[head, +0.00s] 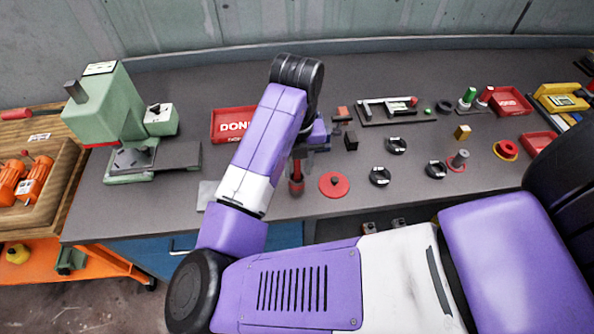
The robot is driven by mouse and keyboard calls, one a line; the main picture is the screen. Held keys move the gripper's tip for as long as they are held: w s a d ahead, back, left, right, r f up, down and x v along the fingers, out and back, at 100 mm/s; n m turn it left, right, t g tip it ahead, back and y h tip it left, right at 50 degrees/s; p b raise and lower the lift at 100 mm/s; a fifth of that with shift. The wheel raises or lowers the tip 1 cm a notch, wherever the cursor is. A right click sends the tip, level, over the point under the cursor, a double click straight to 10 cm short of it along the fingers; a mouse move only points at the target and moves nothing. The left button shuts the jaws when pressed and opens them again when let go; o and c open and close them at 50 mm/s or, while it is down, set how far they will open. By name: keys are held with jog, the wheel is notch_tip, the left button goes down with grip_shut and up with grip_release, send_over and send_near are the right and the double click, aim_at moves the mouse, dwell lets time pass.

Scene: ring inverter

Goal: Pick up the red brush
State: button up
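My gripper (299,157) points down over the front middle of the grey workbench (450,95). My own arm partly covers it, and its fingers are too small and dark to tell open from shut. A small upright red item (296,186), with a dark part at its top, is directly below the gripper. It may be the red brush, but its bristles are not clear. I cannot tell whether the fingers touch it or whether it rests on the bench. A flat red disc (334,185) lies just to its right.
A green press (110,110) stands at the left. A red "DONE" tray (229,123) lies behind my arm. Orange motors (33,180) sit far left.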

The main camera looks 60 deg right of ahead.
grip_shut()
jog(key=shift+r, duration=0.1)
notch_tip(320, 180, up, 20)
jog(key=shift+b, duration=0.35)
